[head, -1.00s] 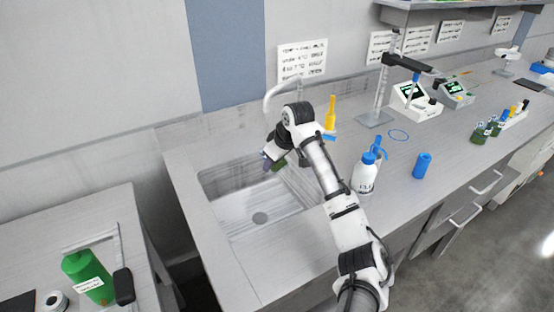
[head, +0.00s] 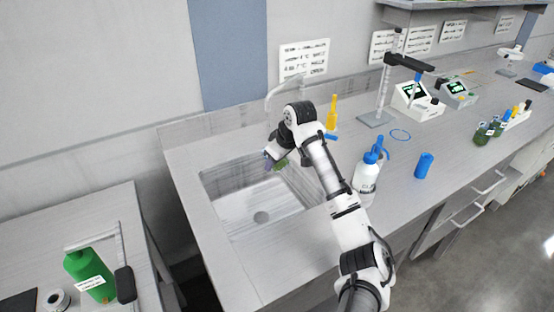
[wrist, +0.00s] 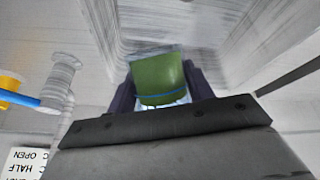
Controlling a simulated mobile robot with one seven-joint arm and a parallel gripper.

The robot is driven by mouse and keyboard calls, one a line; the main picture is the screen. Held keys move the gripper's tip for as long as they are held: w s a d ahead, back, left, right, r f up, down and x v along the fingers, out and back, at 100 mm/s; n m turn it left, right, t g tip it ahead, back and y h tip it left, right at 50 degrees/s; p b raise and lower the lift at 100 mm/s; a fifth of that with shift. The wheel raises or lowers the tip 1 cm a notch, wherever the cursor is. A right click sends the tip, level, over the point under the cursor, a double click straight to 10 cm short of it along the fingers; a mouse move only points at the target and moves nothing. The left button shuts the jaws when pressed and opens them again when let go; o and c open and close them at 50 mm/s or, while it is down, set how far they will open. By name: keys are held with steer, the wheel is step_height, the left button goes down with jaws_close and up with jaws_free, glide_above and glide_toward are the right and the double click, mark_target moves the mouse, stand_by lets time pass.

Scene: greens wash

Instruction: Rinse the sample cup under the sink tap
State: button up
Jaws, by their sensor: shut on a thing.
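My gripper (head: 273,161) is over the back right part of the sink basin (head: 240,212), under the curved tap (head: 268,98). In the wrist view, its two dark fingers (wrist: 160,90) are shut on the sample cup (wrist: 158,80). The cup looks clear-walled with green in it and a blue line across it. In the head view only a small green part of the cup (head: 281,163) shows beside the fingers; my wrist hides the rest. I cannot tell whether water is running.
A white wash bottle with a blue top (head: 366,175) and a blue cylinder (head: 423,165) stand right of my arm. A yellow bottle (head: 332,113) stands behind it. The basin's front left is clear.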

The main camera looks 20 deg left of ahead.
stand_by(0.6)
steer(key=s+d+r, duration=0.3)
steer(key=d, duration=0.6)
steer(key=shift+s+d, duration=0.2)
